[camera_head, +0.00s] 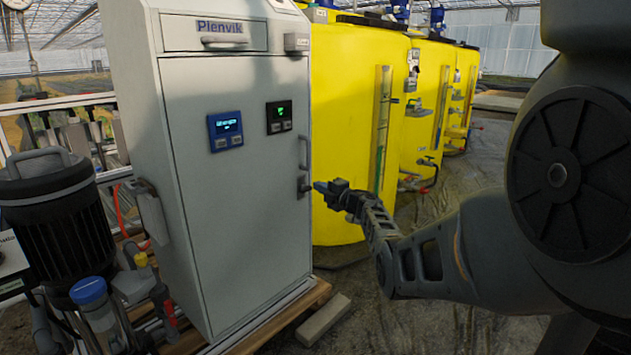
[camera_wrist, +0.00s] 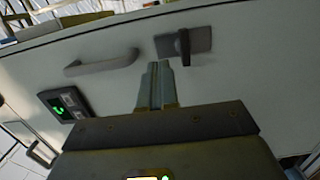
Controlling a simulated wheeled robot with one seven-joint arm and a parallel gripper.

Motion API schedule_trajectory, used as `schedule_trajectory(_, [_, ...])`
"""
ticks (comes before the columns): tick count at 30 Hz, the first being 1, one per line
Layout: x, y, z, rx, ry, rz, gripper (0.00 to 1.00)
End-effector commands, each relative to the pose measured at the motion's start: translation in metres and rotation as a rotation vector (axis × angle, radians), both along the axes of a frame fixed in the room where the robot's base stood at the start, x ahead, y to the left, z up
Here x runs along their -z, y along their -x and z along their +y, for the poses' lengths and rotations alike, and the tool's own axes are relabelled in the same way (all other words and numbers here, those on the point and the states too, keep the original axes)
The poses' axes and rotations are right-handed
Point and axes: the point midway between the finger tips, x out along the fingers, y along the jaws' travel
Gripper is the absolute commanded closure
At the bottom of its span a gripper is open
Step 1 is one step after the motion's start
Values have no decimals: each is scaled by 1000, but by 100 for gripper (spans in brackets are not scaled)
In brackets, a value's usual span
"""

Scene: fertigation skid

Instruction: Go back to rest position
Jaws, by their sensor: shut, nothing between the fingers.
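My gripper (camera_head: 320,187) is at the end of my outstretched arm, at the right edge of the tall grey Plenvik cabinet (camera_head: 235,245). In the wrist view my gripper (camera_wrist: 157,68) has its fingers together and empty. Its tips point at the cabinet front, between a bar handle (camera_wrist: 102,63) and a dark lever latch on a grey plate (camera_wrist: 183,46). In the head view the fingertips are beside the latch (camera_head: 303,187); I cannot tell whether they touch the door. The door looks closed.
Yellow tanks (camera_head: 345,100) stand behind and right of the cabinet. A dark motor pump (camera_head: 60,215) and a blue-capped bottle (camera_head: 92,300) stand at the left. A wooden pallet (camera_head: 285,315) edges out under the cabinet. Wet floor lies open below my arm.

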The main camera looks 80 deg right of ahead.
Motion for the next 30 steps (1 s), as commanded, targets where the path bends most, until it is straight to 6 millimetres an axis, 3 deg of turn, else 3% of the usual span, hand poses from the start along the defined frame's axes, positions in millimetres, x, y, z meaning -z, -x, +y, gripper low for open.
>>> schedule_trajectory(9, [-2, 45, 26, 2, -2, 0, 100])
schedule_trajectory(17, [0, 57, 35, -1, -2, -1, 100])
schedule_trajectory(25, [4, 52, 40, -6, -6, -8, 100])
schedule_trajectory(28, [15, 31, 62, -24, -25, -40, 100])
schedule_trajectory(30, [27, 7, 89, -46, -49, -79, 100])
